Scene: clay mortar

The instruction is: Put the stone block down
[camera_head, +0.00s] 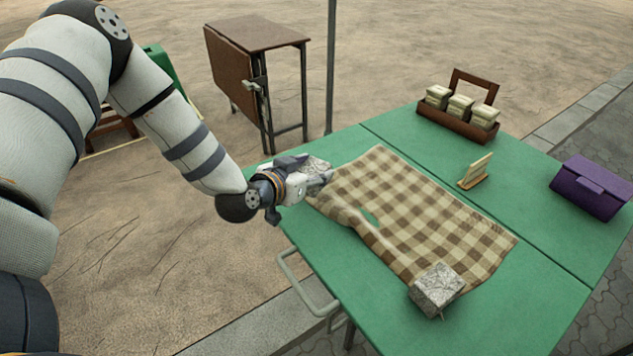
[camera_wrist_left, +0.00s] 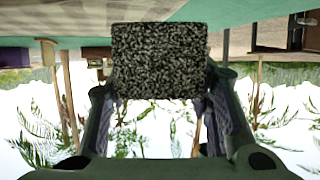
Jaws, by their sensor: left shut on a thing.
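A grey speckled stone block (camera_head: 314,163) is in my left gripper (camera_head: 318,181) at the far left corner of the checked cloth. In the left wrist view the block (camera_wrist_left: 160,60) sits between the two fingers of my left gripper (camera_wrist_left: 163,88), which are shut on it. The gripper partly hides the block in the head view; I cannot tell whether its underside touches the cloth or table. A second stone block (camera_head: 437,287) rests on the near corner of the brown checked cloth (camera_head: 410,205). My right gripper is not in view.
The green table (camera_head: 535,290) also carries a wooden caddy (camera_head: 455,122) with several pale packets, a small wooden stand (camera_head: 475,172) and a purple case (camera_head: 590,187). A fold in the cloth shows green beneath. A folded brown table (camera_head: 258,60) stands beyond on sand.

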